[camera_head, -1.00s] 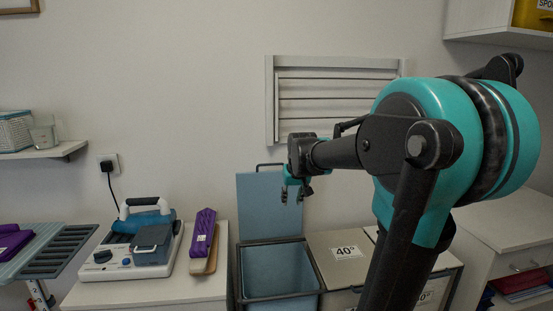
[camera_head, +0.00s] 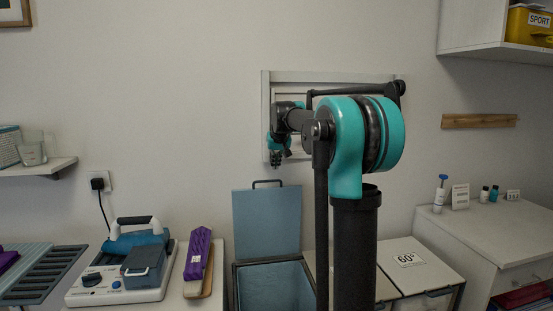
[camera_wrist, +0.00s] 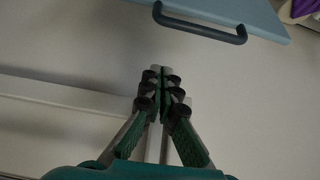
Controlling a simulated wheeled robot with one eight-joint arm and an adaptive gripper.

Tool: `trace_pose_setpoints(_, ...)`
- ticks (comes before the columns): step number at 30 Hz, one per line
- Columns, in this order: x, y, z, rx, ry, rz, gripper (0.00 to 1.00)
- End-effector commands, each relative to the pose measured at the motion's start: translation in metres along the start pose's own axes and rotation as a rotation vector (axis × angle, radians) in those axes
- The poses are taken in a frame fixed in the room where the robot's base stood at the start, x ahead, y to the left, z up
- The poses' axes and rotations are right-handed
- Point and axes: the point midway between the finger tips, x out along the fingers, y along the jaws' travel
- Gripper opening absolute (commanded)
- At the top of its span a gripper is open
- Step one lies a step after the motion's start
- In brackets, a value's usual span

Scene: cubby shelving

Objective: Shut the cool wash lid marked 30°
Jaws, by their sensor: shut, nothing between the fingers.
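A blue lid (camera_head: 267,222) stands open and upright at the back of a laundry bin (camera_head: 275,287), with a dark handle (camera_head: 268,183) on its top edge. No 30° mark shows on it from here. My gripper (camera_head: 276,160) is shut and empty, above the lid's handle in the head view and apart from it. In the wrist view, my gripper (camera_wrist: 163,78) has its fingertips together. The lid (camera_wrist: 225,8) and its handle (camera_wrist: 200,24) show at the top of that view, clear of the fingers.
A shut lid marked 60° (camera_head: 409,259) is right of my arm, which hides the middle of the bin row. A rack (camera_head: 267,110) is on the wall behind my gripper. An ironing station (camera_head: 118,290) and a purple iron rest (camera_head: 197,262) stand left of the bin.

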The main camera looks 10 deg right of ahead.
Motion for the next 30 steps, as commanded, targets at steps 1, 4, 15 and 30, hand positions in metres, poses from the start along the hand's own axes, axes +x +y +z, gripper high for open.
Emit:
trace_pose_setpoints(1, 0.010, 0.000, 0.000, 0.000, 0.000, 0.000, 0.00)
trace_pose_setpoints(4, 0.026, 0.000, 0.000, 0.000, 0.000, 0.000, 0.00)
trace_pose_setpoints(15, 0.024, 0.000, 0.032, 0.000, 0.000, 0.000, 0.00)
trace_pose_setpoints(30, 0.021, 0.000, 0.038, 0.000, 0.000, 0.000, 0.00)
